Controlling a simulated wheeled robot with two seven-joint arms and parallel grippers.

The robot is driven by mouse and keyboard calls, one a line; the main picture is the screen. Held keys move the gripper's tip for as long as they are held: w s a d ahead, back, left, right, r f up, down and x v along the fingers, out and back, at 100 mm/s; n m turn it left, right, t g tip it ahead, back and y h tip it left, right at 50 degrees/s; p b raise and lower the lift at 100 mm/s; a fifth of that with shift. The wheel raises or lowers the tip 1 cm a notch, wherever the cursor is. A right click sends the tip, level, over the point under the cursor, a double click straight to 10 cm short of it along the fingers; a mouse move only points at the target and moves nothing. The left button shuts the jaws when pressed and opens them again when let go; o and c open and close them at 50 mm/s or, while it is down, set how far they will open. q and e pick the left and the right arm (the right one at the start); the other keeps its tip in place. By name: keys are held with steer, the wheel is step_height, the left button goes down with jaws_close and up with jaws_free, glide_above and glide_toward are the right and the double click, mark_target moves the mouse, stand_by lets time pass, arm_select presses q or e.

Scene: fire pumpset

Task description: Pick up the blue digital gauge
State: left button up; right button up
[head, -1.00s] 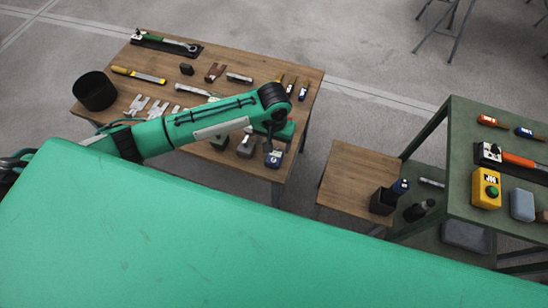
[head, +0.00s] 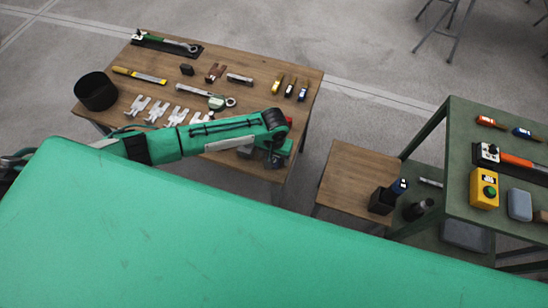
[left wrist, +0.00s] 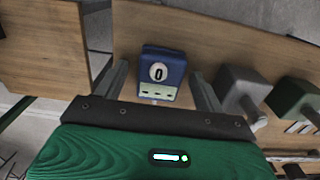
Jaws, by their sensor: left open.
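The blue digital gauge (left wrist: 162,72) shows in the left wrist view, standing on the wooden table with a round white dial marked 0 and a pale lower panel. My left gripper (left wrist: 160,78) is open, with one finger to the left of the gauge and one to the right. I cannot tell whether either finger touches it. In the head view my left gripper (head: 272,160) is over the near right corner of the table, and my arm largely hides the gauge there. My right gripper is not in view.
Grey and green blocks (left wrist: 243,88) stand close to the right of the gauge in the left wrist view. The wooden table (head: 225,62) holds several tools and a black bin (head: 95,91). A small wooden stool (head: 350,172) and a green cart (head: 462,125) stand to the right.

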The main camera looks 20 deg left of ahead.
arm_select(q)
steer(key=shift+c, duration=0.4)
steer(key=c, duration=1.3)
steer(key=shift+r, duration=0.1)
